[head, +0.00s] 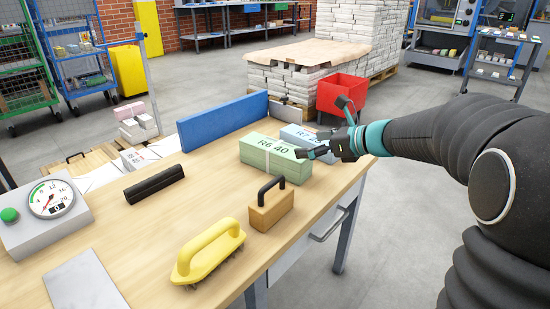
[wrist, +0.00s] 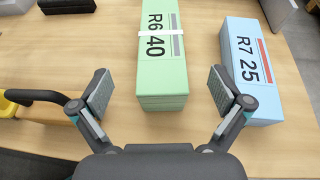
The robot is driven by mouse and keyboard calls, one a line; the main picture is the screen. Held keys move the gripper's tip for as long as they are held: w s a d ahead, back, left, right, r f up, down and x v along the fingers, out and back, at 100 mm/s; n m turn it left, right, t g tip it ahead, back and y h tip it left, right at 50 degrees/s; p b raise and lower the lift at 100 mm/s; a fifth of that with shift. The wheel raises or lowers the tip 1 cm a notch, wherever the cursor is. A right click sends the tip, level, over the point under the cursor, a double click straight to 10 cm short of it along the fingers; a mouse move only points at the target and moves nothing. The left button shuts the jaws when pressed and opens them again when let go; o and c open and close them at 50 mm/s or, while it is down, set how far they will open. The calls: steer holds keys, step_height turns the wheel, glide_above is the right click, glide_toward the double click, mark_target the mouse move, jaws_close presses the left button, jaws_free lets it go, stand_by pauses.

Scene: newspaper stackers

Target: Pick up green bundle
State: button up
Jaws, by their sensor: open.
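The green bundle (head: 272,162) lies on the wooden table, with "R6 40" on its top. In the wrist view the green bundle (wrist: 163,70) extends away from the camera, with a white band across it. My gripper (head: 318,148) is at the bundle's right end in the head view. In the wrist view my gripper (wrist: 158,93) is open, with one finger on each side of the bundle's near end and gaps on both sides. Nothing is held. The right finger overlaps the blue bundle in the picture; I cannot tell whether they touch.
A blue bundle (head: 298,134) marked "R7 25" lies beside the green one. A wooden block with a black handle (head: 270,204) and a yellow brush (head: 208,250) are nearer. A blue panel (head: 225,122) stands behind. Table space (head: 190,214) left of the block is bare.

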mark_target(274, 145)
steer(key=x, duration=0.9)
steer(key=shift+w+a+f, duration=0.1)
steer(key=shift+w+a, duration=0.2)
steer(key=c, duration=1.9)
